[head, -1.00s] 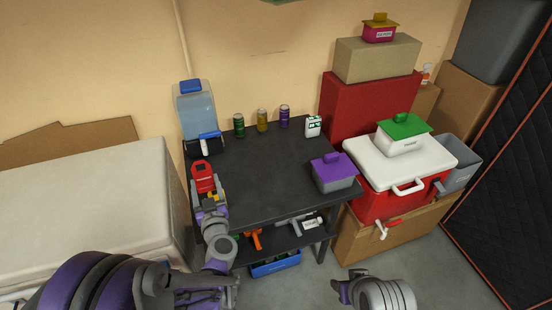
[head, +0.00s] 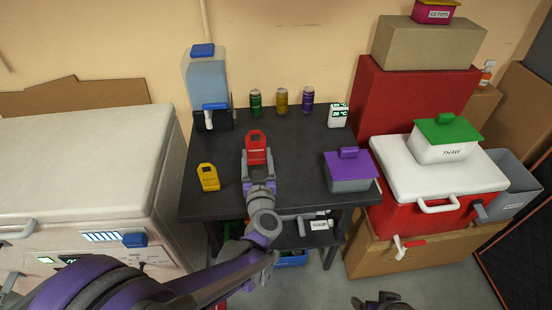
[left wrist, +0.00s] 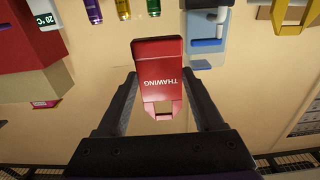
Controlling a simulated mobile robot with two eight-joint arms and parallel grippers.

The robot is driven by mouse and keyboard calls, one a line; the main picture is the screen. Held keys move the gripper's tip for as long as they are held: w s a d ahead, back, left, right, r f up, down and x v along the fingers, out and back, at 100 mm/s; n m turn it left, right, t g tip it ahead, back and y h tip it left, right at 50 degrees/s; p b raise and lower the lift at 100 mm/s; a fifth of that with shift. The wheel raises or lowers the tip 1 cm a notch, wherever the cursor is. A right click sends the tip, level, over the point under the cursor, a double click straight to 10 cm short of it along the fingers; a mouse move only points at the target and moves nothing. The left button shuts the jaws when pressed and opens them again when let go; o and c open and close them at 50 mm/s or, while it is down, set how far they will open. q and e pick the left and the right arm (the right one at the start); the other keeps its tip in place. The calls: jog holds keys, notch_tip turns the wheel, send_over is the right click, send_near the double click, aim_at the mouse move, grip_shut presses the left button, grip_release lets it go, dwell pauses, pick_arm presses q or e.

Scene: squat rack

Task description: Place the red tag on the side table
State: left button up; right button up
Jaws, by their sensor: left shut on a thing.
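The red tag (head: 256,143) is held upright by my left gripper (head: 257,165) over the dark side table (head: 225,203). In the left wrist view the red tag (left wrist: 158,70), lettered THAWING, sits between the two dark fingers of the left gripper (left wrist: 160,82). I cannot tell whether the tag's lower end touches the tabletop. Part of my right gripper (head: 376,301) shows at the bottom edge of the head view, too cut off to read its jaws.
A yellow tag (head: 208,179) is left of the red one. A water dispenser (head: 205,80), several cans (head: 282,102) and a thermometer (head: 338,116) line the back. A purple-lidded box (head: 350,172) is at the right. The table's middle is clear.

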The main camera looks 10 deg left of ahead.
pick_arm(q)
jog(key=shift+w+d+f+b, duration=0.15)
jog(key=shift+f+b, duration=0.25)
jog(key=shift+b, duration=0.05)
jog(key=shift+w+d+f+b, duration=0.1)
jog(key=shift+w+f+b, duration=0.05)
jog(key=shift+f+b, duration=0.3)
jog(key=shift+f, duration=0.2)
notch_tip(320, 180, down, 9)
jog(key=b, duration=0.3)
jog(key=shift+f, duration=0.15)
pick_arm(e)
notch_tip(320, 180, down, 7)
jog(key=shift+w, duration=0.15)
pick_arm(q)
jog(key=shift+f, duration=0.1)
jog(key=o, duration=1.3)
jog(key=shift+c, duration=0.2)
pick_arm(e)
jog(key=shift+f, duration=0.15)
